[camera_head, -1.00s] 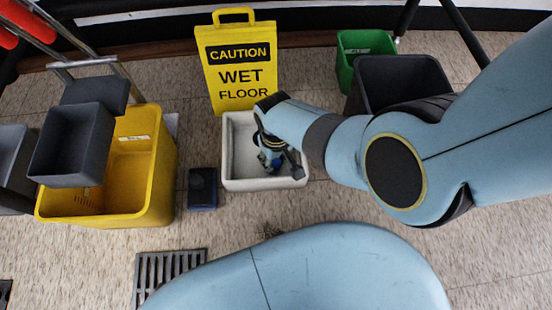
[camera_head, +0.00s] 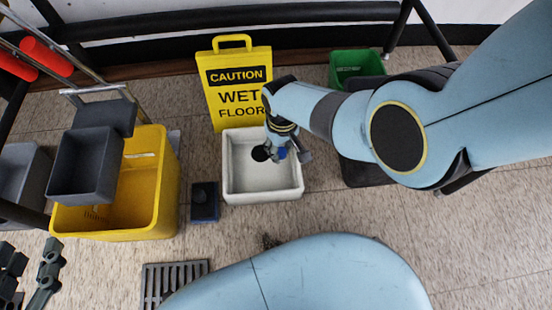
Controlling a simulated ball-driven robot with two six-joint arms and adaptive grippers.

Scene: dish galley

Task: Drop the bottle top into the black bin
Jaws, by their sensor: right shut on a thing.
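My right gripper (camera_head: 284,156) is over the white basin (camera_head: 232,190), shut on a small blue thing (camera_head: 282,153) that looks like the bottle top; the wrist and fingers hide part of it. The black bin (camera_head: 360,175) stands to the right of the basin, mostly hidden beneath my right arm. My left gripper (camera_head: 28,275) is at the lower left edge, its two dark fingers apart with nothing seen between them.
A yellow mop bucket (camera_head: 165,190) with a grey wringer (camera_head: 85,165) stands left. A yellow wet-floor sign (camera_head: 236,85) stands behind the basin. A green bin (camera_head: 357,66) is at the back right.

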